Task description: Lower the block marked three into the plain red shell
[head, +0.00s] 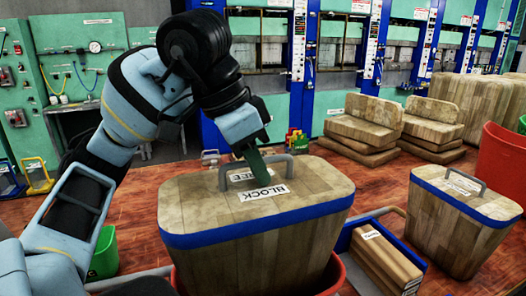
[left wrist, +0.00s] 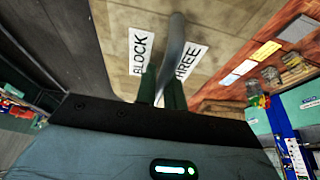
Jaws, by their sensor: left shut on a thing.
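The block marked three (head: 265,240) is a large tapered wooden block with a blue band and a grey bar handle on top. The block looks about upright. A red shell (head: 347,272) shows beside and below it at the bottom edge; how deep the block sits in it cannot be told. My right gripper is out of view.
A second wooden block (head: 464,222) with a handle stands at right, near another red container (head: 503,165). A blue tray (head: 345,240) with wooden pieces lies close right of the held block. A green bin (head: 104,255) is at left. Stacked wooden pieces (head: 365,128) and presses stand behind.

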